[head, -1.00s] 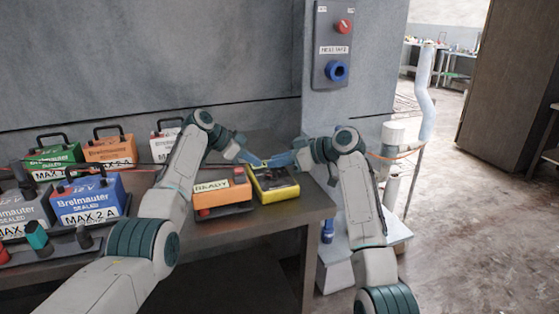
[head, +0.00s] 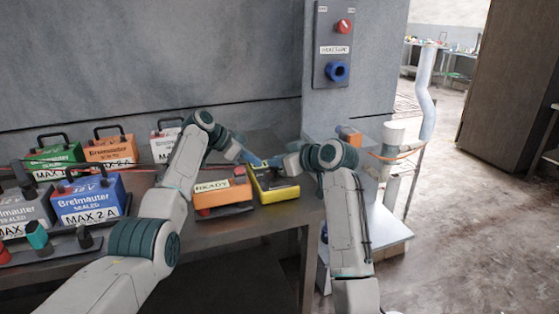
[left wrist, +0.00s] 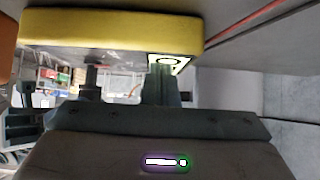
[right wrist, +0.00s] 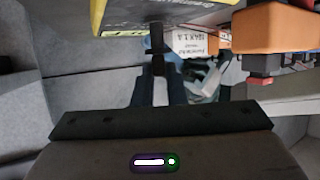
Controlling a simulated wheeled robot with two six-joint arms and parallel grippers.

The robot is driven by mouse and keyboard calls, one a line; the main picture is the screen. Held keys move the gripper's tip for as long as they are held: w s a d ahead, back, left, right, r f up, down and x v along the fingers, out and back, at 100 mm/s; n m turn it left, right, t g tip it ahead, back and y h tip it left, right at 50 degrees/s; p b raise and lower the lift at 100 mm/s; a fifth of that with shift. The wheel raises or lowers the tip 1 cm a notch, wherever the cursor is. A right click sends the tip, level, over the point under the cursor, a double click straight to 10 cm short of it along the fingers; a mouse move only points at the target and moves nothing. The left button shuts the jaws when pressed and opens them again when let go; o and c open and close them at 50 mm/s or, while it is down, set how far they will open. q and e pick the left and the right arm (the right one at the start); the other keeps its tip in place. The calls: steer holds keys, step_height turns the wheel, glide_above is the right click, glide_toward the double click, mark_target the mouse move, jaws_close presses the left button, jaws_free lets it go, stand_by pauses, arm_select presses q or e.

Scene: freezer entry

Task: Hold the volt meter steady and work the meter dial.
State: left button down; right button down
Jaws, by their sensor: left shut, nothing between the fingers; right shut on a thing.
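The volt meter is a yellow box (head: 277,195) with a dark face, on the right end of the bench. My left gripper (head: 255,162) is shut and empty at its far left side. In the left wrist view its fingers (left wrist: 164,72) are close to a white label with a ring (left wrist: 170,61) on the yellow body; contact is unclear. My right gripper (head: 283,163) is at the meter's far right side. In the right wrist view its fingers (right wrist: 157,65) are shut on a small dark knob, apparently the meter dial (right wrist: 157,32), on the dark face.
An orange unit (head: 222,196) labelled READY stands just left of the meter. Several labelled batteries (head: 88,200) fill the left of the bench. A wall panel (head: 333,45) with red and blue knobs is behind. Pipes (head: 392,138) stand right of the bench; open floor lies beyond.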

steer(key=shift+s+a+m+t+h, duration=0.1)
steer(key=shift+m+t+h, duration=0.6)
steer(key=shift+m+h, duration=0.25)
steer(key=shift+s+a+m+t+h, duration=0.1)
steer(key=shift+m+t+h, duration=0.6)
steer(key=shift+m+h, duration=0.2)
steer(key=shift+m, duration=0.25)
steer(key=c, duration=1.5)
jaws_free()
steer(key=shift+o, duration=0.2)
step_height(320, 180, up, 10)
steer(key=shift+s+r, duration=0.1)
